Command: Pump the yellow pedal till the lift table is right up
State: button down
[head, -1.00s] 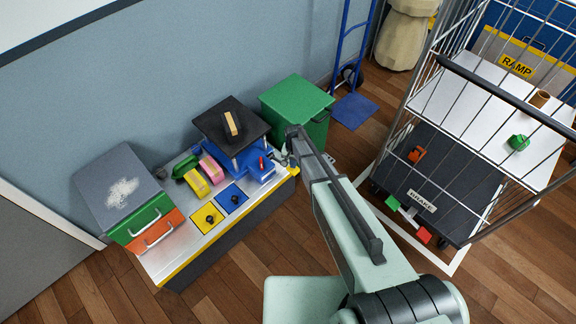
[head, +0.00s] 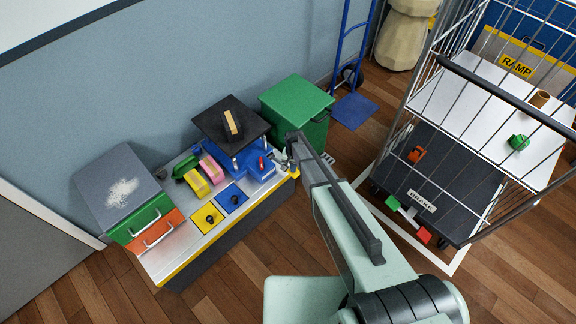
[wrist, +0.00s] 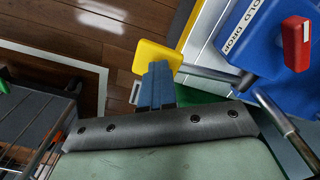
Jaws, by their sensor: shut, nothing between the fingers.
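The lift table has a black top (head: 212,128) with a tan block (head: 232,123) on it. The top stands on metal posts above a blue base (head: 243,165), and the base also shows in the wrist view (wrist: 262,60). The yellow pedal (wrist: 150,58) sits at the end of a metal rod from the blue base. My gripper (wrist: 157,72) is shut and empty, its fingertips over the pedal's near edge. Whether they touch cannot be told. In the head view my gripper (head: 291,150) is at the bench's right end, and the pedal is hard to pick out there.
A red lever (wrist: 296,42) stands on the blue base beside the "DROP" lettering. A green bin (head: 295,97) stands close behind my gripper. A wire cage trolley (head: 440,150) is at right.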

jog(key=shift+w+a+f, duration=0.1)
jog(key=shift+w+f, duration=0.05)
jog(key=shift+f, duration=2.65)
jog(key=shift+r, duration=4.4)
jog(key=shift+f, duration=0.1)
